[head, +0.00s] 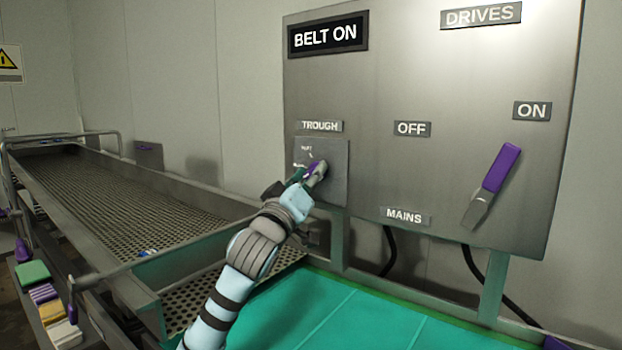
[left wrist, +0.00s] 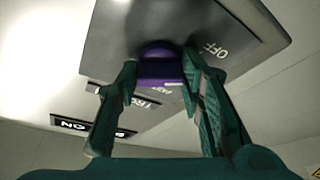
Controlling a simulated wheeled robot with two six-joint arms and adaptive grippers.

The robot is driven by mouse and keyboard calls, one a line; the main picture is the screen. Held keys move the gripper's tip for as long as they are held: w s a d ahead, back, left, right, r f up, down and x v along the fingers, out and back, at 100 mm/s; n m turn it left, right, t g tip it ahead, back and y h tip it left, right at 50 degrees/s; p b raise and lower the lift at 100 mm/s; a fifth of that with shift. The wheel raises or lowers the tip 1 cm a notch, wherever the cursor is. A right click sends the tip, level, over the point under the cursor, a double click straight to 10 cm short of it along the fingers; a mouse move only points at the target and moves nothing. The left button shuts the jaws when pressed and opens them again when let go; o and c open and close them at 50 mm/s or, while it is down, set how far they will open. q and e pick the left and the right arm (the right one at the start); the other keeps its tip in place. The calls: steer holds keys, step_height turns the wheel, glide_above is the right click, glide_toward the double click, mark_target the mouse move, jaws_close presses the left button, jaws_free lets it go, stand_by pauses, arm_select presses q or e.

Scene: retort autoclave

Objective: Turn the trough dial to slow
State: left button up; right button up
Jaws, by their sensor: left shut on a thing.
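The trough dial is a purple knob (left wrist: 160,68) on the panel, seen in the left wrist view between my fingers. My left gripper (head: 316,172) is at the small plate (head: 337,180) under the TROUGH label (head: 320,126) in the head view. In the left wrist view its green fingers (left wrist: 160,85) are shut on the knob, one on each side. In the head view the gripper hides most of the knob and part of the plate's markings, so I cannot read where the dial points. My right gripper is not in view.
A perforated trough (head: 120,190) runs along the left. A green surface (head: 340,310) lies below the panel. Coloured blocks (head: 45,290) sit at lower left.

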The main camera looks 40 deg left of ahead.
arm_select(q)
steer(key=m+h+p, duration=0.1)
steer(key=m+h, duration=0.1)
steer(key=m, duration=0.2)
steer(key=m+t+h+p, duration=0.1)
steer(key=m+h+p, duration=0.1)
steer(key=m, duration=0.2)
steer(key=shift+a+r, duration=0.1)
steer(key=shift+a, duration=0.1)
steer(key=shift+m+h+p, duration=0.6)
steer(key=shift+m+p, duration=0.25)
steer(key=shift+m, duration=0.45)
steer(key=o, duration=1.2)
steer(key=shift+c, duration=0.2)
